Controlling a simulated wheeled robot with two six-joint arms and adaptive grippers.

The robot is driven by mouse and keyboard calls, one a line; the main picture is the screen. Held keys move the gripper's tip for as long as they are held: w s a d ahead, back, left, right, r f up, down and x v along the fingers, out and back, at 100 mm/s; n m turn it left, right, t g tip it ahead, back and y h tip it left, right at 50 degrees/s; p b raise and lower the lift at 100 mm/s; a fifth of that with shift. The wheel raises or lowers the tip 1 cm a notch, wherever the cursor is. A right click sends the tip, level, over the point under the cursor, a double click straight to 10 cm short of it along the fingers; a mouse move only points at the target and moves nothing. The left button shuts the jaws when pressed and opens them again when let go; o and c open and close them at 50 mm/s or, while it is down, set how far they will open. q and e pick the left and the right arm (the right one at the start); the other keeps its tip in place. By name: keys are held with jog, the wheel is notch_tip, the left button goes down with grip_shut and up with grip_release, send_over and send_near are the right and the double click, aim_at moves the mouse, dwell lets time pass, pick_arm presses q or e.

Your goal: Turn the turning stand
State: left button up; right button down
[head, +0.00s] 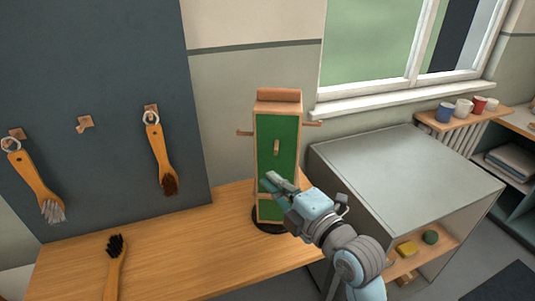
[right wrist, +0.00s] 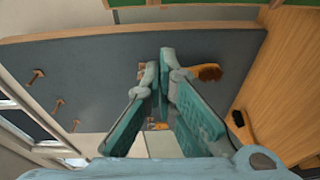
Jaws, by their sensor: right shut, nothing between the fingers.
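The turning stand (head: 264,155) is an upright wooden post with green faces on a dark round base, standing on the wooden table. One peg shows on its front face and one sticks out at each side. My right gripper (head: 268,181) is shut and empty, in front of the stand's lower green face. I cannot tell whether it touches the stand. In the right wrist view, the teal fingers (right wrist: 165,62) come together at the tips, and a green strip shows at the top edge. My left gripper is not in view.
A dark board (head: 105,75) at left has several pegs, with brushes (head: 159,150) hanging on two. Another brush (head: 116,262) lies on the table (head: 190,245). A grey-topped cabinet (head: 400,165) stands right of the table. The table left of the stand is mostly clear.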

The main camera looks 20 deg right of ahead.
jog(key=r+x, duration=0.2)
jog(key=x, duration=0.8)
jog(key=shift+n, duration=0.3)
jog(key=d, duration=0.1)
jog(key=s+d+p, duration=0.1)
jog(key=s+d, duration=0.1)
jog(key=shift+d+f+p, duration=0.25)
jog(key=shift+d+p, duration=0.05)
jog(key=shift+a, duration=0.1)
